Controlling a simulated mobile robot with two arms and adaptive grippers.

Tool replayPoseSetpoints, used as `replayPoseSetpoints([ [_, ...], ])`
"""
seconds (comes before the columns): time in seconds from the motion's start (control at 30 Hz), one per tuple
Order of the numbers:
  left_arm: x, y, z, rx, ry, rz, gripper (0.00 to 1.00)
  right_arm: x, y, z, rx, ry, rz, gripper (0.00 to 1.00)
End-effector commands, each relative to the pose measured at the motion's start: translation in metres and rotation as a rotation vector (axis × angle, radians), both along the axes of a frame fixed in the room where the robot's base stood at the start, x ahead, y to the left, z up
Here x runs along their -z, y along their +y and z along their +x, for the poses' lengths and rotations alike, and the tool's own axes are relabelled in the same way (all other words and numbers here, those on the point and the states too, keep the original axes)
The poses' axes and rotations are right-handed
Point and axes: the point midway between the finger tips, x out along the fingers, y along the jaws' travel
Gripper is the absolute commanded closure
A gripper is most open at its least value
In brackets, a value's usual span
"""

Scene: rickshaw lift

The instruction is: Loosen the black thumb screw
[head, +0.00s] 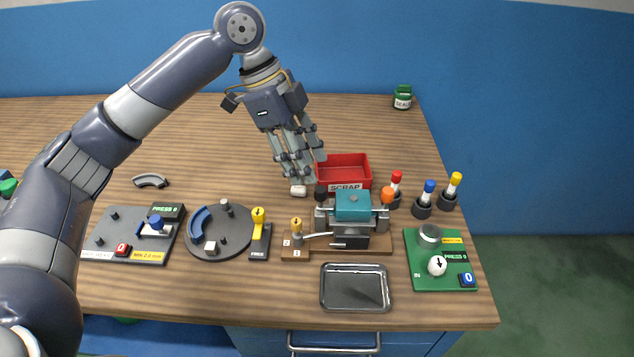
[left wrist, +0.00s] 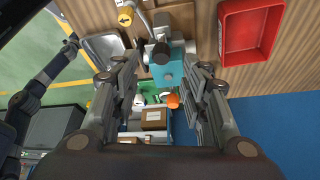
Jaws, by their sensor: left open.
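The black thumb screw (head: 320,193) stands at the left end of the fixture with the teal block (head: 352,205). An orange knob (head: 387,195) stands at the other end. In the left wrist view the black thumb screw (left wrist: 161,53) shows beside the teal block (left wrist: 167,73), with the orange knob (left wrist: 172,101) below. My left gripper (head: 299,188) is open and empty, with its fingers pointing down behind and slightly left of the black screw, apart from it. The left wrist view shows its fingers (left wrist: 165,85) spread on either side of the block.
The red scrap bin (head: 343,170) stands close behind the fixture. A lever (head: 297,226) is at its left, a metal tray (head: 356,288) in front, a green board (head: 440,262) at right. A small dark arm, its end unclear, crosses the left wrist view's left side.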

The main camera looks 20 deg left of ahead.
Motion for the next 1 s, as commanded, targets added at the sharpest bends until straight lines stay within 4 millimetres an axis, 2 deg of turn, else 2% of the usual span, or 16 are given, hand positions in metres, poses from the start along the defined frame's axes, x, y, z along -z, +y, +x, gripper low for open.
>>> replayPoseSetpoints([
  [0.1, 0.022, -0.009, -0.001, 0.002, 0.004, 0.001, 0.59, 0.0, 0.0, 0.0, 0.0, 0.0, 0.0, 0.6],
  [0.3, 0.046, -0.019, 0.0, 0.002, 0.001, 0.0, 0.59, -0.001, 0.0, 0.001, 0.0, -0.001, 0.0, 0.6],
  [0.47, 0.053, -0.022, 0.0, 0.001, 0.0, 0.0, 0.59, -0.001, -0.001, 0.001, 0.0, -0.001, -0.001, 0.6],
  [0.7, 0.054, -0.023, 0.0, 0.001, 0.0, 0.0, 0.59, 0.0, -0.003, 0.001, -0.001, -0.002, -0.003, 0.6],
  [0.77, 0.054, -0.023, 0.0, 0.001, 0.0, 0.0, 0.7, 0.0, -0.003, 0.001, -0.002, -0.002, -0.003, 0.6],
  [0.9, 0.054, -0.023, 0.0, 0.001, 0.0, 0.0, 1.0, -0.001, -0.003, 0.001, -0.002, -0.002, -0.004, 0.6],
  [1.0, 0.054, -0.022, 0.0, 0.001, 0.0, 0.0, 1.0, -0.001, -0.003, 0.001, -0.002, -0.002, -0.004, 0.6],
])
